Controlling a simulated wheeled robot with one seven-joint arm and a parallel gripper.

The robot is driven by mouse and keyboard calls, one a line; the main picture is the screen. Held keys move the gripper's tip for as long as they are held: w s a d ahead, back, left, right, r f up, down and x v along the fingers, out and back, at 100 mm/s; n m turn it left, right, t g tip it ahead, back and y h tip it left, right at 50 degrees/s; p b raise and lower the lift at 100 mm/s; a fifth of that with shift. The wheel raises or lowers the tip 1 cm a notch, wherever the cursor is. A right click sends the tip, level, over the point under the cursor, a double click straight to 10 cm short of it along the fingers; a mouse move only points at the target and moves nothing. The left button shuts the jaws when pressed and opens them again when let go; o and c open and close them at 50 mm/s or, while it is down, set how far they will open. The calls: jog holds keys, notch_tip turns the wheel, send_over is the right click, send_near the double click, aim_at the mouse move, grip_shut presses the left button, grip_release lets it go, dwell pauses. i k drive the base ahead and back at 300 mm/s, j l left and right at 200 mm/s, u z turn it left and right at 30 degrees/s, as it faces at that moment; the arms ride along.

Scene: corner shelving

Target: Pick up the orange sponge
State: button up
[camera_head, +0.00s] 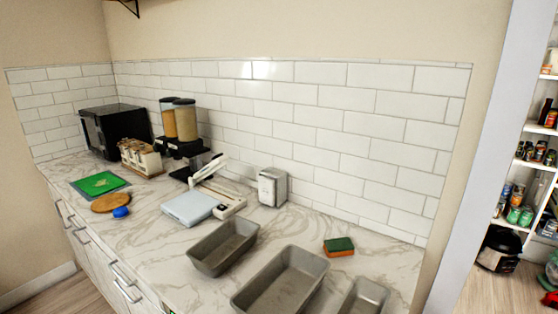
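The orange sponge (339,247) lies on the marble counter near its right end, toward the tiled wall. Its top is dark green and its lower side is orange. It sits just behind and to the right of the middle metal pan, with bare counter around it. My gripper is not in view.
Metal pans stand along the front of the counter: a left one (207,266), a large middle one (303,262) and a right one (378,289). A napkin dispenser (272,187), scale (189,208), cereal dispensers (185,120) and black microwave (113,131) stand farther left. Shelving is at right.

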aim_at(333, 248)
jog(key=i+l+u, duration=0.15)
jog(key=l+u, duration=0.25)
jog(key=l, duration=0.15)
jog(key=l+u, duration=0.35)
jog(key=l, duration=0.25)
jog(key=l+u, duration=0.4)
jog(key=l, duration=0.2)
